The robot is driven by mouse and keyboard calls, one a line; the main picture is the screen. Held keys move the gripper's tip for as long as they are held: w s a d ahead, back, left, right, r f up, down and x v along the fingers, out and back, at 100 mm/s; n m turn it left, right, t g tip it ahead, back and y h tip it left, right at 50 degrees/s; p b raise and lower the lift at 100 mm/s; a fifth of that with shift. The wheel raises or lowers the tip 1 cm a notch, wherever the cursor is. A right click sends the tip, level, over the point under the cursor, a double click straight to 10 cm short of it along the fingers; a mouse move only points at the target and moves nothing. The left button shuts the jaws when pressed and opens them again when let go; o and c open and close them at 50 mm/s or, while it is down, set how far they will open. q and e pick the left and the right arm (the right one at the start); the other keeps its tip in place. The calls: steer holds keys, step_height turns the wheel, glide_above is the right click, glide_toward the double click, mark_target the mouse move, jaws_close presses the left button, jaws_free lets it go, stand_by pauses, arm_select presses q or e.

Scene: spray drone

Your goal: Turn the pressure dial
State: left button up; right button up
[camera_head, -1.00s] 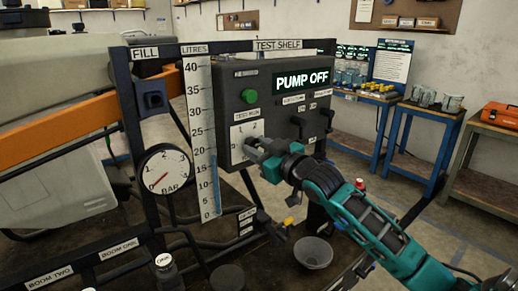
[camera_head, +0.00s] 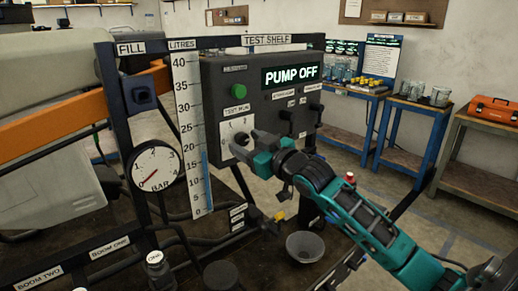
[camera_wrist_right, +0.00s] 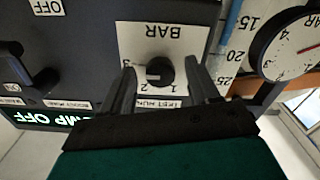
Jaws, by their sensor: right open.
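The pressure dial (camera_wrist_right: 160,70) is a small black knob on a white plate marked BAR with numbers, on the dark control box (camera_head: 222,75). In the head view the white plate (camera_head: 228,128) shows, partly covered by my right gripper (camera_head: 243,147). In the right wrist view the open fingers of my right gripper (camera_wrist_right: 162,78) stand on either side of the knob, with gaps visible between them and it. Contact does not show. The display (camera_head: 290,75) reads PUMP OFF. The round BAR gauge (camera_head: 156,167) has its red needle at the low end. My left gripper is not in view.
A green button (camera_head: 238,90) sits above the dial plate, and black levers (camera_head: 315,107) are to its right. The litre scale (camera_head: 188,130) stands left of the box. A grey funnel (camera_head: 304,247) is below my right arm. Blue-legged benches (camera_head: 415,120) stand behind.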

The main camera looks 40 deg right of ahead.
steer(key=s+d+b, duration=0.1)
steer(key=s, duration=1.1)
steer(key=shift+s, duration=0.35)
steer(key=s+a+f+m+g+h, duration=0.1)
steer(key=s+a+f+g, duration=0.1)
steer(key=f, duration=0.8)
steer(key=s+a+f+m+g, duration=0.1)
steer(key=a+f+g, duration=0.1)
steer(key=f, duration=0.8)
steer(key=s+a+f+g, duration=0.1)
steer(key=s+a+f, duration=0.3)
steer(key=a+f, duration=0.3)
steer(key=s+a+f+g+y, duration=0.1)
steer(key=s+a+f+g, duration=0.1)
steer(key=s+a+f, duration=0.3)
step_height(320, 180, down, 4)
steer(key=shift+s+a+r+n, duration=0.2)
steer(key=shift+a+n, duration=0.2)
steer(key=shift+a, duration=0.85)
